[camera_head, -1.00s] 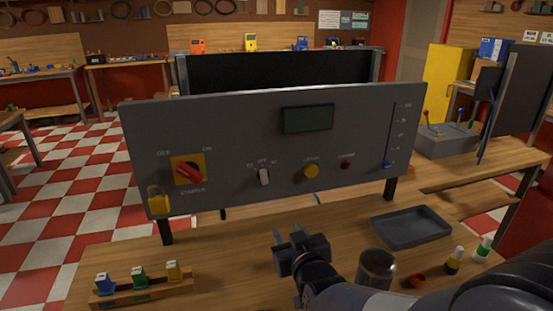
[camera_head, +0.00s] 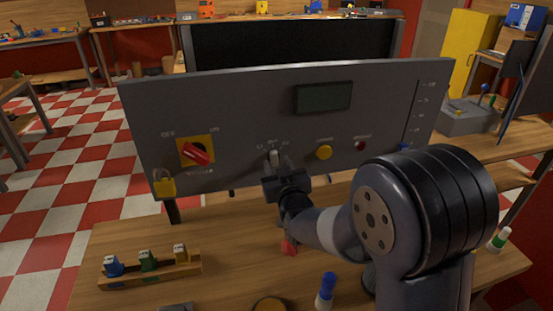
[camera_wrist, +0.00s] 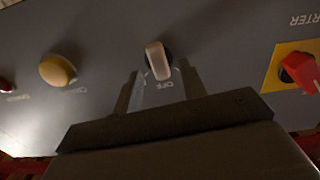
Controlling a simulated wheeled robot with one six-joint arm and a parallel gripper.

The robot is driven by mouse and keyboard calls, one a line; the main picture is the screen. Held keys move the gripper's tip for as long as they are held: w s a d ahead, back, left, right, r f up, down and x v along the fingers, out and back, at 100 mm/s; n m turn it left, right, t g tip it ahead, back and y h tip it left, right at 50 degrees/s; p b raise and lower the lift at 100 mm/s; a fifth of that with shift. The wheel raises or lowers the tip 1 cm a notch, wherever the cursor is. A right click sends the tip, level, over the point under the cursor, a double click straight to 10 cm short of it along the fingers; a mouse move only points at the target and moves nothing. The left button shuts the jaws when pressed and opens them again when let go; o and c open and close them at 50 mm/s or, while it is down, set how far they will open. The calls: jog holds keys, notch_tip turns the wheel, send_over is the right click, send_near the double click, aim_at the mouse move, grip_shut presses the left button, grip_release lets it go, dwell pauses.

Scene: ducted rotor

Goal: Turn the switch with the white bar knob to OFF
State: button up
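The white bar knob (camera_head: 274,156) sits on the grey control panel, below the display. In the wrist view, which is upside down, the white bar knob (camera_wrist: 158,60) is nearly upright with a slight tilt. The OFF label (camera_wrist: 171,87) is printed close to one end of it. My gripper (camera_head: 279,168) is at the panel, in front of the knob. In the wrist view my gripper (camera_wrist: 158,70) is open, with one finger on each side of the knob and gaps showing. I cannot tell how deep the fingers reach past it.
A red rotary switch (camera_head: 196,153) on a yellow plate is to the left, with a yellow padlock (camera_head: 164,186) below it. A yellow button (camera_head: 323,152) and a red one (camera_head: 361,145) are to the right. A wooden rack (camera_head: 150,275) of small blocks stands on the bench.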

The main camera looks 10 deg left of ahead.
jog(key=shift+x, duration=0.8)
grip_shut()
